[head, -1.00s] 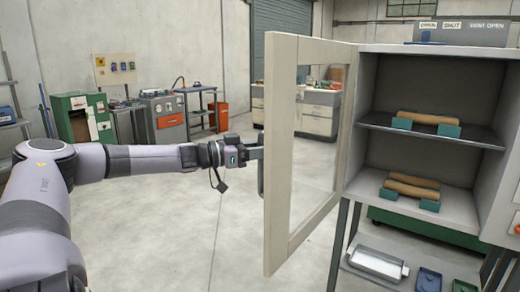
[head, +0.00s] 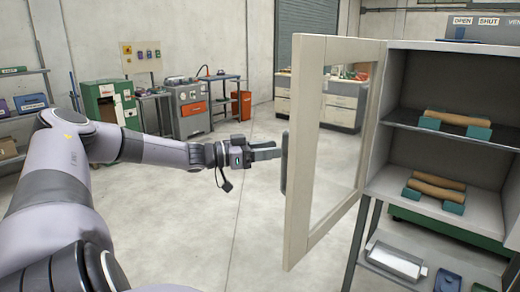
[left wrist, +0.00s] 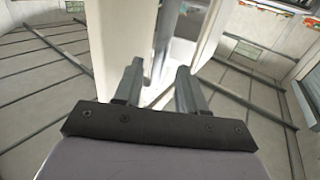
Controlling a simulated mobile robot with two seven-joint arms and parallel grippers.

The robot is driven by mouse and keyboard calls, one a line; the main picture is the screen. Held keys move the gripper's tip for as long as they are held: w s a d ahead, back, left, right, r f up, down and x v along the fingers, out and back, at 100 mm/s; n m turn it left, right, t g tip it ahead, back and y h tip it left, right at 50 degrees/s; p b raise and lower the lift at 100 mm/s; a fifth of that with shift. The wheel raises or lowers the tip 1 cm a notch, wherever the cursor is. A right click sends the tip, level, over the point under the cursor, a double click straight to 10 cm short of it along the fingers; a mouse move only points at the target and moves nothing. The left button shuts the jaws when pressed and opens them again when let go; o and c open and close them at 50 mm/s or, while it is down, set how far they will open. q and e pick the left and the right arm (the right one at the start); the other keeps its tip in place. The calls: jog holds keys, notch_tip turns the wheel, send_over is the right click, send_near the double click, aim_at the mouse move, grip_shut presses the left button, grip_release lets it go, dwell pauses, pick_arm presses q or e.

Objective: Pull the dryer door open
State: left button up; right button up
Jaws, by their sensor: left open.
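The dryer door (head: 302,150), a pale frame around a glass pane, stands swung open from the left side of the dryer cabinet (head: 385,135). A dark upright handle (head: 284,163) is on its outer face near the free edge. My right gripper is not in view.
The cabinet shelves hold brown rolls on teal cradles (head: 436,189). A lower shelf carries a white tray (head: 396,262). A green machine (head: 108,103) and a grey machine (head: 188,108) stand at the back left. The floor left of the door is clear.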

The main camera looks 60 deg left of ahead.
pick_arm(q)
jog(key=shift+v, duration=1.1)
jog(key=shift+r, duration=0.1)
